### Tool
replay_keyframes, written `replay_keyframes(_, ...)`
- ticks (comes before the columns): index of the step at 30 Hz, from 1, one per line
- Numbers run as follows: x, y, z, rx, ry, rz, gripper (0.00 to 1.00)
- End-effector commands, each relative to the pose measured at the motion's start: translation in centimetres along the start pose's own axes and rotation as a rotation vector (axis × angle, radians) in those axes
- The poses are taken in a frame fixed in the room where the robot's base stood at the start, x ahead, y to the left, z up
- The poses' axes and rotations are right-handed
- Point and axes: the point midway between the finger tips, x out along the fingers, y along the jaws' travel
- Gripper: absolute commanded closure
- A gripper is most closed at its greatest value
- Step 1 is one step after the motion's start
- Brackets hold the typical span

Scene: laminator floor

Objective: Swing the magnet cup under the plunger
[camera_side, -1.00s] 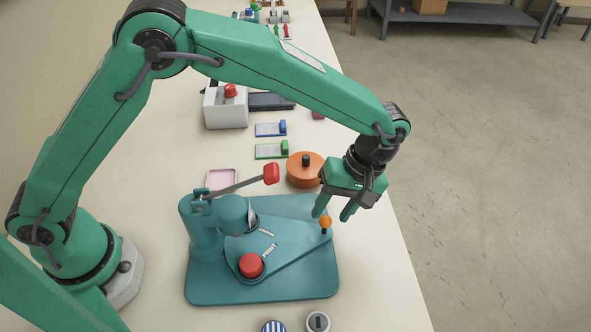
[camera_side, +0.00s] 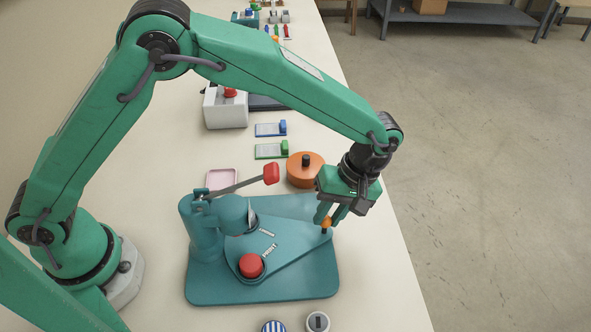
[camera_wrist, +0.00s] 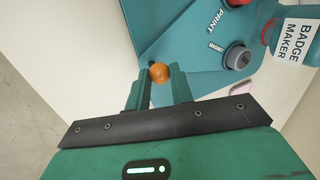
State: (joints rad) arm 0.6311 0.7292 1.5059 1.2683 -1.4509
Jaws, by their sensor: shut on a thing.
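The teal badge maker (camera_side: 206,292) stands on the table with its column and plunger head (camera_side: 234,214) at left. Its swing plate (camera_side: 285,243) carries a red cup (camera_side: 250,265) beside the PRINT label, clear of the head. The dark grey magnet cup (camera_wrist: 238,57), beside the MAGNET label, is close to the plunger head; the side view mostly hides it. An orange knob (camera_side: 327,222) stands at the plate's narrow right end. My gripper (camera_wrist: 158,82) is shut on this knob, which shows between the fingertips in the wrist view.
A lever with a red grip (camera_side: 271,173) rises above the head. An orange round container (camera_side: 305,170) stands close behind my gripper. A pink tray (camera_side: 222,179) lies behind the column. Small round pieces (camera_side: 317,321) lie at the front. The table's right edge is near.

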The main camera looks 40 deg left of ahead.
Motion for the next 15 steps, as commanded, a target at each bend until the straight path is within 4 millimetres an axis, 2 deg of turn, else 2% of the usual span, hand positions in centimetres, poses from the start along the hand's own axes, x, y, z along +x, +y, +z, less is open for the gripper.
replay_keyframes(5,0.0,-0.1,-1.0,-0.08,-0.007,0.001,1.0)
replay_keyframes(15,0.2,-1.0,-3.8,-0.365,-0.03,0.005,1.0)
